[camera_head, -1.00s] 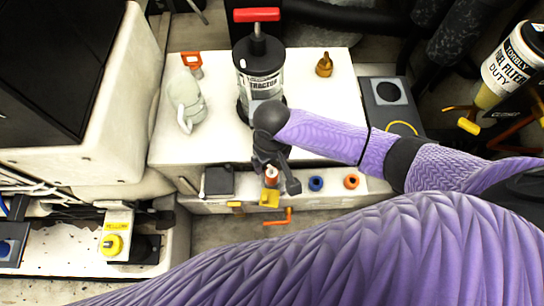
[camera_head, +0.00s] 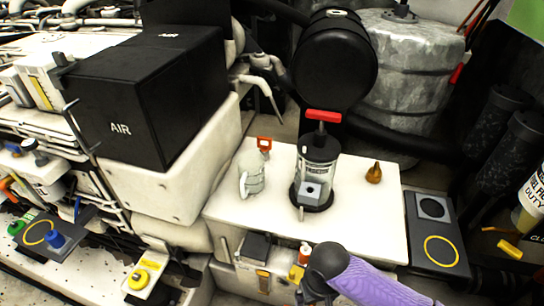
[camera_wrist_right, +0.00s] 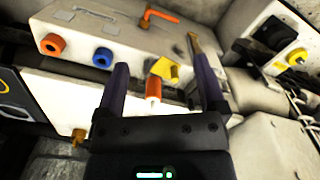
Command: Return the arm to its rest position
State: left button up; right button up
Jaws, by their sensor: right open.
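My right arm (camera_head: 375,284), purple with a dark wrist joint, comes in at the bottom of the head view. Its gripper (camera_head: 303,292) is partly hidden by the wrist and sits by the front ledge of the white bench. In the right wrist view the gripper (camera_wrist_right: 160,82) is open, its two dark fingers well apart. An orange-and-white cylinder (camera_wrist_right: 153,88) shows between the fingers in that view. I cannot tell how far beyond the fingertips it is. Nothing is visibly held. My left gripper is not in view.
The white bench (camera_head: 225,210) carries a clear extractor (camera_head: 320,165) with a red handle, a pale jug (camera_head: 251,178) and a brass fitting (camera_head: 374,173). Black AIR boxes (camera_head: 150,95) stand left.

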jog(key=s+d+f+m, duration=0.1)
jog(key=s+d+f, duration=0.35)
jog(key=f, duration=0.35)
jog(key=s+d+f, duration=0.3)
jog(key=s+f, duration=0.2)
jog(key=f, duration=0.3)
jog(key=s+d+f, duration=0.2)
jog(key=s, duration=1)
jog(key=s+d+f+n, duration=0.1)
jog(key=s+d+f, duration=0.2)
jog(key=s, duration=0.9)
jog(key=shift+g+h, duration=0.3)
jog(key=shift+h, duration=0.1)
